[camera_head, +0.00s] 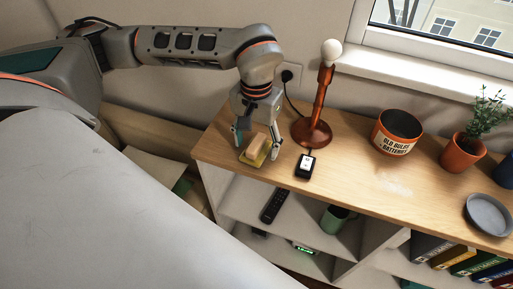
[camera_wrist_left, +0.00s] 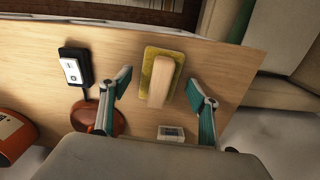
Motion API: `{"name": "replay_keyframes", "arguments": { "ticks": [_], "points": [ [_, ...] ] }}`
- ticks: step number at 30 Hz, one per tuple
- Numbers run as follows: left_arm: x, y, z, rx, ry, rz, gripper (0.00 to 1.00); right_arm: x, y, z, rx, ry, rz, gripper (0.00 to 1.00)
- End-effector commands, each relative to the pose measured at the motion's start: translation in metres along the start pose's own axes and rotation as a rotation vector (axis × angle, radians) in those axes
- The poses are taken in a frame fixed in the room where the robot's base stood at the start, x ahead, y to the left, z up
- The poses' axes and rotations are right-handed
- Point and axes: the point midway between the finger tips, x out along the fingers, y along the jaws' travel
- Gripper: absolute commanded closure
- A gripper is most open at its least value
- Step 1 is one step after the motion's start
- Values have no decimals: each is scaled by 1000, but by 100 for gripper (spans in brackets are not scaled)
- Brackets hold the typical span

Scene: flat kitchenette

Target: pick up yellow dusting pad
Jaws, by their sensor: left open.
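The yellow dusting pad (camera_head: 247,157) lies on the wooden top of the shelf unit near its left end, with a pale wooden handle block on it. In the left wrist view the pad (camera_wrist_left: 148,72) sits between the two fingers, toward their tips. My left gripper (camera_head: 257,146) points down over the pad, its fingers on either side of the handle. It also shows in the left wrist view (camera_wrist_left: 160,87), open and empty, with a gap on both sides of the handle. My right gripper is not in view.
A lamp with a red-brown base (camera_head: 312,132) and a black switch box (camera_head: 305,166) stand close right of the gripper. An orange bulb bin (camera_head: 396,131), a potted plant (camera_head: 463,152) and a grey dish (camera_head: 488,213) are farther right. The front shelf edge is near the pad.

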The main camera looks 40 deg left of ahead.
Motion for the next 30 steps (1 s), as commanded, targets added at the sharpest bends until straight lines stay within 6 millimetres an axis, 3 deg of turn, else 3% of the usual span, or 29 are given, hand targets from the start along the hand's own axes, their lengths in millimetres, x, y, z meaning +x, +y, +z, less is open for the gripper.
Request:
{"name": "replay_keyframes", "arguments": {
  "ticks": [5,10,23,30],
  "points": [
    [0,0,0,0,1,1,39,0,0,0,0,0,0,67],
    [-1,0,0,0,1,1,81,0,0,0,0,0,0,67],
    [-6,0,-1,0,2,1,81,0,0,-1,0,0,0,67],
    [-39,1,-2,-1,7,2,81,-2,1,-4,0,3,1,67]
  ]
}}
